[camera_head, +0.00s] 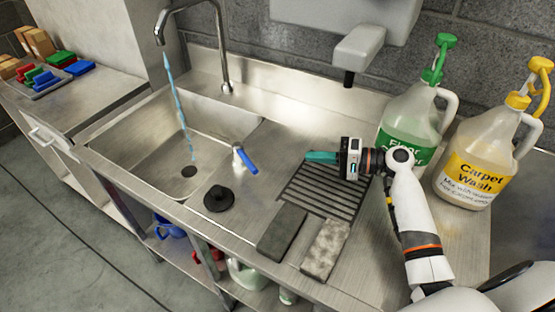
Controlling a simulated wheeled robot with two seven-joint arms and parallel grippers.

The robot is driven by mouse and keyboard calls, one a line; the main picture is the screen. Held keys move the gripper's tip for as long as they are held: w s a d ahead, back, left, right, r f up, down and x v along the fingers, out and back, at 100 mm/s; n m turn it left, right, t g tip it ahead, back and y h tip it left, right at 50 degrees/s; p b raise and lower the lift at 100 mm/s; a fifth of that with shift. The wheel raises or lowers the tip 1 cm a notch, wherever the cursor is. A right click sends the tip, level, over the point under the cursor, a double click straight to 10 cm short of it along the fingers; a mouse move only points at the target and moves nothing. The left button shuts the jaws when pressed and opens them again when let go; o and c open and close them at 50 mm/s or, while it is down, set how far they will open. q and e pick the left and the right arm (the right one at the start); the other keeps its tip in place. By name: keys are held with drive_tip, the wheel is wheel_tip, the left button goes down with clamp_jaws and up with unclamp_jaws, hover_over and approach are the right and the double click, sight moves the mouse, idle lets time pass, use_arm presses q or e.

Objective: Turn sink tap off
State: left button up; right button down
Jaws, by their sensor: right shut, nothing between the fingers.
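The sink tap (220,50) is a tall curved metal spout at the back of the sink (210,130). A blue stream of water (180,110) runs from its mouth down into the basin, near the dark drain. A small metal fitting with a blue lever (246,160) stands on the counter right of the basin. My right gripper (310,156) is shut and empty, its teal fingertips pointing left above the drain grooves. It is to the right of the blue lever and apart from it. My left gripper is not in view.
A black plug (219,198) lies at the basin's front right. A dark pad (282,234) and a speckled pad (325,249) lie at the counter's front. A green-labelled jug (412,115) and a Carpet Wash jug (480,155) stand near my right arm. A grey dispenser (358,48) hangs above.

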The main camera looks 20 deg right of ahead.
drive_tip(key=p, duration=0.3)
approach(246, 160)
drive_tip(key=w, duration=0.4)
drive_tip(key=shift+d+f, duration=0.15)
drive_tip(key=shift+d, duration=0.1)
drive_tip(key=a, duration=0.2)
drive_tip(key=a+f+p, duration=0.1)
drive_tip(key=shift+s+a, duration=0.3)
drive_tip(key=shift+s, duration=0.1)
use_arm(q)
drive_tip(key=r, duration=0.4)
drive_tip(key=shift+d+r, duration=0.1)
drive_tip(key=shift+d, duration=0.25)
use_arm(e)
drive_tip(key=shift+a, duration=0.15)
drive_tip(key=shift+f, duration=0.1)
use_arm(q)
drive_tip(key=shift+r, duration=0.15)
